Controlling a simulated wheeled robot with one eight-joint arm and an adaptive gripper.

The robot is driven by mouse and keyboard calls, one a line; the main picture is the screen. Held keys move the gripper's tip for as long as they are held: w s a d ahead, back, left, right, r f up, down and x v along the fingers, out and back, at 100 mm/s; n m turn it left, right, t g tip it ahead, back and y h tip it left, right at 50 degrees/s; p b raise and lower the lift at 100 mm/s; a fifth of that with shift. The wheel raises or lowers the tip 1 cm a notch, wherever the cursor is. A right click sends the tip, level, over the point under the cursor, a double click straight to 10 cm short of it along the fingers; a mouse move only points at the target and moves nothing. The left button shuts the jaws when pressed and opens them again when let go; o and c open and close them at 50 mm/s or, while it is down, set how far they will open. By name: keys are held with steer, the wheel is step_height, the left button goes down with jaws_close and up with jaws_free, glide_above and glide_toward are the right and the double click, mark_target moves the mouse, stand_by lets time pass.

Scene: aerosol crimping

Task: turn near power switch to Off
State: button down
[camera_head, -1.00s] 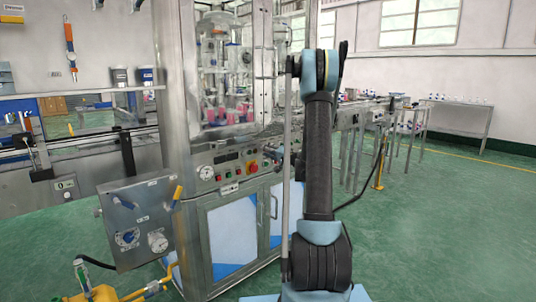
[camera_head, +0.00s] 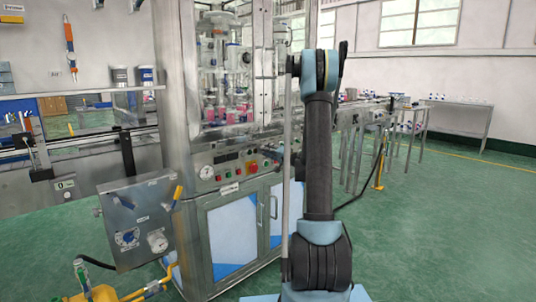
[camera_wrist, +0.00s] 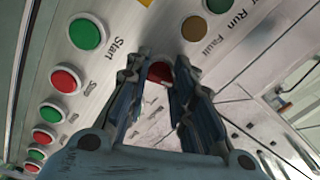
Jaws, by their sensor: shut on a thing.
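A red knob (camera_wrist: 159,72), which I take to be the near power switch, sits on the metal control panel in the wrist view. My gripper (camera_wrist: 160,88) has its two dark fingers on either side of this knob, shut on it. The fingers hide its sides, and I cannot read its Off mark or tell its turned position. In the head view the control panel (camera_head: 232,184) is on the front of the glass-cased machine, and my arm stands to its right. I cannot make out the fingertips there.
A green Start button (camera_wrist: 85,34) and a red button (camera_wrist: 66,79) are close left of my fingers. Run and Fault lamps (camera_wrist: 195,28) are close on the right. In the head view a smaller tilted control box (camera_head: 139,222) stands at left. Green floor is clear at right.

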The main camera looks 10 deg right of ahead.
steer(key=shift+s+f, duration=0.1)
steer(key=c, duration=1.4)
jaws_free()
steer(key=shift+o, duration=0.2)
steer(key=v, duration=1.1)
steer(key=shift+s+d, duration=0.25)
steer(key=shift+d, duration=0.05)
steer(key=shift+a, duration=0.1)
